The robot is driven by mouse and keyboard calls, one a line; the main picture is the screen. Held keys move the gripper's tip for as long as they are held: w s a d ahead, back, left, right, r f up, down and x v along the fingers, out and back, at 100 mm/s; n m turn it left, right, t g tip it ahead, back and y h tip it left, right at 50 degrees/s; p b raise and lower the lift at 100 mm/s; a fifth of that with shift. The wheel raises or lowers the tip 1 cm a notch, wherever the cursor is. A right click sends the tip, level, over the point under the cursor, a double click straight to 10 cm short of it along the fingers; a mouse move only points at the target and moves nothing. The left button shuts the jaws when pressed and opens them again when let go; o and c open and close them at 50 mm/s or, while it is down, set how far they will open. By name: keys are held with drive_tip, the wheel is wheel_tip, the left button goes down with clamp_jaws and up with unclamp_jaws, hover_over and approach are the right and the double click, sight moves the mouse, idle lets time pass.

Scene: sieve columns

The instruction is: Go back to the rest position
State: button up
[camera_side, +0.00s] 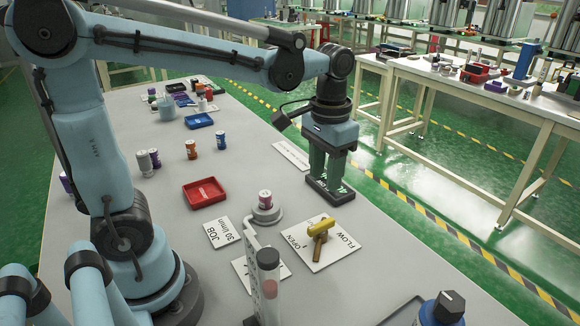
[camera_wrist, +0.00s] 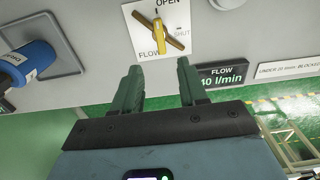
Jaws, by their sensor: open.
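My gripper (camera_side: 328,178) is open and empty, pointing down over the far right edge of the table in the side view. Its two green fingers stand apart in the wrist view (camera_wrist: 160,75), with nothing between them. A valve with a yellow handle (camera_side: 321,228) sits on a white plate (camera_side: 335,252) lettered FLOW and OPEN. In the wrist view the yellow handle (camera_wrist: 158,35) runs between the OPEN and FLOW lettering, over a brown crossbar. My gripper is apart from the valve.
A black flow display (camera_wrist: 222,74) lies near the table edge. A floor aisle runs right of the table.

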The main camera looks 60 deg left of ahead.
drive_tip(key=s+t, duration=0.1)
drive_tip(key=t, duration=0.1)
drive_tip(key=s+a+f+t, duration=0.1)
drive_tip(key=s+t, duration=0.3)
drive_tip(key=t, duration=0.1)
drive_tip(key=shift+a+f, duration=0.25)
drive_tip(key=shift+f, duration=0.1)
